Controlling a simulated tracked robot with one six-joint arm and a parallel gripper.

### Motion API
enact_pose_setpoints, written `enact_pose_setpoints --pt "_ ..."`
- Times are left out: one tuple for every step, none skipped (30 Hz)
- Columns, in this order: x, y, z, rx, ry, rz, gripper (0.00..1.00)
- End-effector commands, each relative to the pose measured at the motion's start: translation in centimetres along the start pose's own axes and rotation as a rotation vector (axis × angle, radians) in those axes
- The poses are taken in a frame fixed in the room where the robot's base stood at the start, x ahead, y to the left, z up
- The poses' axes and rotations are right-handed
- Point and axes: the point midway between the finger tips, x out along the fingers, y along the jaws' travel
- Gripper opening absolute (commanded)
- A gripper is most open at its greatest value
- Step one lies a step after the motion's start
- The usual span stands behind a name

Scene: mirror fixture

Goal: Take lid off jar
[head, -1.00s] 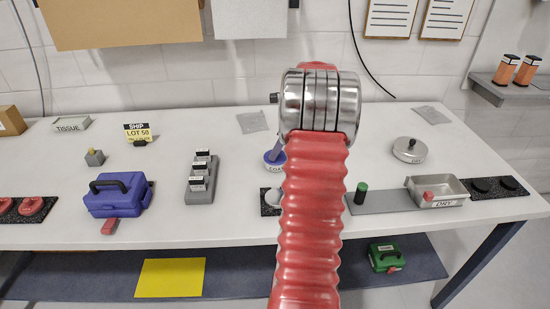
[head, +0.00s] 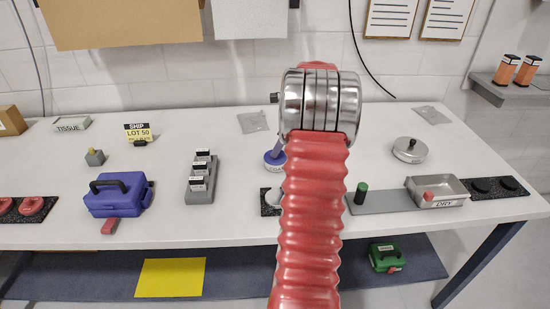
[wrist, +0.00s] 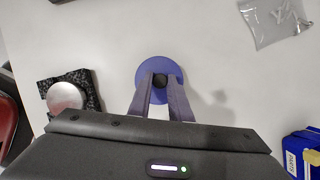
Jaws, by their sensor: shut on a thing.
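A round blue lid (wrist: 152,67) with a dark knob is seen from above in the wrist view. My gripper (wrist: 161,82) is shut on the knob, one finger on each side. In the head view the blue-topped, labelled jar (head: 272,163) stands mid-table, partly hidden behind my red arm. A finger of my gripper reaches down to its top. I cannot tell whether the lid sits fully on the jar or is slightly raised.
A black pad (wrist: 91,92) with a silver round piece lies left of the lid in the wrist view. A clear bag (head: 253,122) lies behind the jar. A card rack (head: 201,180) and blue case (head: 118,196) stand left.

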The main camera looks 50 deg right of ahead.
Motion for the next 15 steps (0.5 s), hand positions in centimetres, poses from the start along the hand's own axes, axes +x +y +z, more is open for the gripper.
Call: enact_pose_setpoints --pt "0.0 0.0 0.0 0.000 0.000 0.000 0.00" --pt "0.0 0.0 0.0 0.000 0.000 0.000 0.00" --pt "0.0 0.0 0.0 0.000 0.000 0.000 0.00" --pt "0.0 0.0 0.0 0.000 0.000 0.000 0.00" --pt "0.0 0.0 0.0 0.000 0.000 0.000 0.00" --pt "0.0 0.0 0.0 0.000 0.000 0.000 0.00" --pt "0.0 0.0 0.0 0.000 0.000 0.000 0.00" --pt "0.0 0.0 0.0 0.000 0.000 0.000 0.00" --pt "-0.1 0.0 0.0 0.000 0.000 0.000 0.00" --pt "-0.2 0.0 0.1 0.000 0.000 0.000 0.00" --pt "-0.3 0.0 0.1 0.000 0.000 0.000 0.00" --pt "-0.5 0.0 0.2 0.000 0.000 -0.001 0.00" --pt "-0.7 0.0 0.3 -0.001 -0.001 -0.002 0.00" --pt "-0.9 -0.1 0.4 -0.001 -0.001 -0.002 0.00" --pt "-1.4 -0.1 0.6 -0.002 -0.001 -0.004 0.00"
